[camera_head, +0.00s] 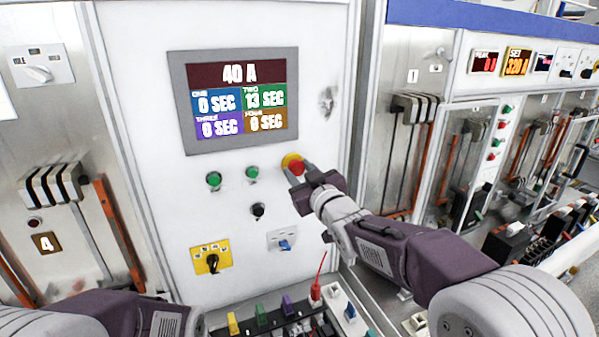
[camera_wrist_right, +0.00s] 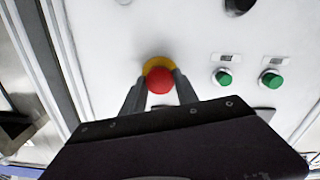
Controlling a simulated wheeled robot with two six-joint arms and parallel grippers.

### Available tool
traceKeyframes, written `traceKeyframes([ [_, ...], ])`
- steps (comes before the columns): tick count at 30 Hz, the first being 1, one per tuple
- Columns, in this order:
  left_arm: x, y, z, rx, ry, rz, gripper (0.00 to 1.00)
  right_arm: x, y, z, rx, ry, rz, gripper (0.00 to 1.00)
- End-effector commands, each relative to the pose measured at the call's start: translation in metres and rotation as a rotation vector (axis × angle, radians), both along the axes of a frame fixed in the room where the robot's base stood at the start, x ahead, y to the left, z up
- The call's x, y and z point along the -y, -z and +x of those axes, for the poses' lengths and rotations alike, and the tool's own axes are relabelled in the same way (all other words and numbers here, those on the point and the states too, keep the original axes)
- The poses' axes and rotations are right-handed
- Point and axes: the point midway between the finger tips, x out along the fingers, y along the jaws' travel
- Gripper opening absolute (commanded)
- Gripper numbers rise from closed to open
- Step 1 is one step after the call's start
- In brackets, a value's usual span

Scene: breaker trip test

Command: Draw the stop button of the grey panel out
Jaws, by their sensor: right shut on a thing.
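The stop button is a red mushroom head (camera_head: 297,168) on a yellow collar (camera_head: 288,159), at the right of the grey-white panel (camera_head: 150,130) below its display. My right gripper (camera_head: 303,172) is at the button, its arm coming in from the right. In the right wrist view the red head (camera_wrist_right: 160,81) lies between the two fingertips (camera_wrist_right: 159,84), with the yellow collar (camera_wrist_right: 157,63) just behind it. The right gripper is shut on the red head. Part of my left arm shows at the bottom left of the head view; its gripper is not visible.
Two green buttons (camera_head: 214,180) and a black knob (camera_head: 258,210) are left of the stop button. Below are a yellow-plated switch (camera_head: 211,260) and a blue switch (camera_head: 285,245). A red probe (camera_head: 316,290) and colored terminals stand at the bottom. More breaker cabinets stand at right.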

Motion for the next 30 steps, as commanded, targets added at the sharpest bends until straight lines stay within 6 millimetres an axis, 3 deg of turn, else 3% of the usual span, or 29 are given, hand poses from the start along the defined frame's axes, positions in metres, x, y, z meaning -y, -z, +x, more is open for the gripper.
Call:
traceKeyframes([
  [6,0.0,0.017,0.0,0.0,0.0,0.0,0.36,0.003,0.005,-0.008,0.0,0.001,0.001,0.0],
  [14,0.0,0.014,0.0,0.0,0.0,0.0,0.36,0.004,0.002,-0.009,-0.004,0.001,-0.001,0.0],
  [15,0.0,0.014,0.0,0.0,0.0,0.0,0.36,0.004,0.002,-0.009,-0.004,0.001,-0.001,0.47],
  [16,0.0,0.014,0.0,0.0,0.0,0.0,0.36,0.004,0.001,-0.009,-0.004,0.001,-0.001,0.56],
  [26,0.0,0.015,0.0,0.0,0.0,0.0,0.36,0.004,0.001,-0.009,-0.001,0.0,0.0,0.59],
  [30,0.0,0.025,0.0,0.0,0.0,0.0,0.36,0.01,0.003,-0.024,0.002,0.001,0.0,0.59],
])
